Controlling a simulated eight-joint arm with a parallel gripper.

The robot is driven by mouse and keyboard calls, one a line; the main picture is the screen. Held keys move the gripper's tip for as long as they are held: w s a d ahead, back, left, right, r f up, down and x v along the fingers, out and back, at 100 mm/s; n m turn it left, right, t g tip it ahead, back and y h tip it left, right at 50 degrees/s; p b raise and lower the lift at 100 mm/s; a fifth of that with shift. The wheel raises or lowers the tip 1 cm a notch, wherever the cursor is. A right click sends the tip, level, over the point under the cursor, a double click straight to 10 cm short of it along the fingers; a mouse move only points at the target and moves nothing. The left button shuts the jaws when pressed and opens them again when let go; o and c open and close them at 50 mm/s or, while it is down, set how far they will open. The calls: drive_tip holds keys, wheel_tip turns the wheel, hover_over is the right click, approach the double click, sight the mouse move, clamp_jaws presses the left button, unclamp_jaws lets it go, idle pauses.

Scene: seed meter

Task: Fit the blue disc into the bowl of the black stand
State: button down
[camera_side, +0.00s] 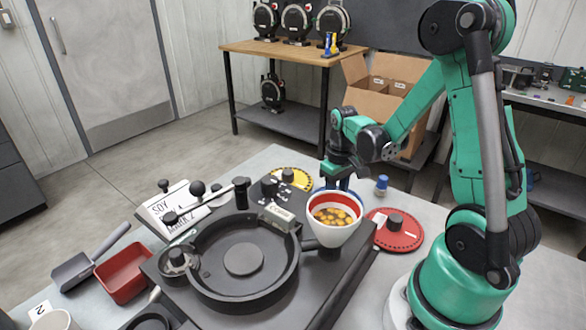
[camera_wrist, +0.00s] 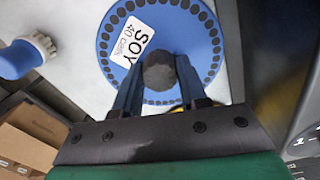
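The blue disc (camera_wrist: 205,50) shows in the wrist view with a ring of dark holes near its rim, a white "SOY 40 cells" label and a dark knob in the middle. My gripper (camera_wrist: 160,70) has one finger on each side of the knob, with no clear gap. In the side view my gripper (camera_side: 343,184) points down behind the white-and-red cup, which hides most of the disc; I cannot tell whether the disc is lifted. The black stand's round bowl (camera_side: 205,268) is front left of my gripper, empty but for a low round hub at its middle.
The cup (camera_side: 335,228) of yellow seeds stands at the bowl's right edge. A red disc (camera_side: 408,236) lies right, a yellow disc (camera_side: 301,176) behind. A blue-capped bottle (camera_side: 381,186) is near my gripper. A red tray (camera_side: 124,273) and scoop (camera_side: 74,271) lie left.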

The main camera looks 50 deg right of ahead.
idle(0.3)
drive_tip(key=shift+r, duration=1.5)
drive_tip(key=shift+r, duration=0.1)
wheel_tip(320, 180, up, 19)
drive_tip(key=a+n, duration=1.2)
drive_tip(key=a, duration=1.5)
drive_tip(key=shift+w+d+f, duration=0.15)
drive_tip(key=shift+f, duration=2.65)
drive_tip(key=shift+w+d+f, duration=0.1)
drive_tip(key=shift+f, duration=2.65)
drive_tip(key=shift+f, duration=0.4)
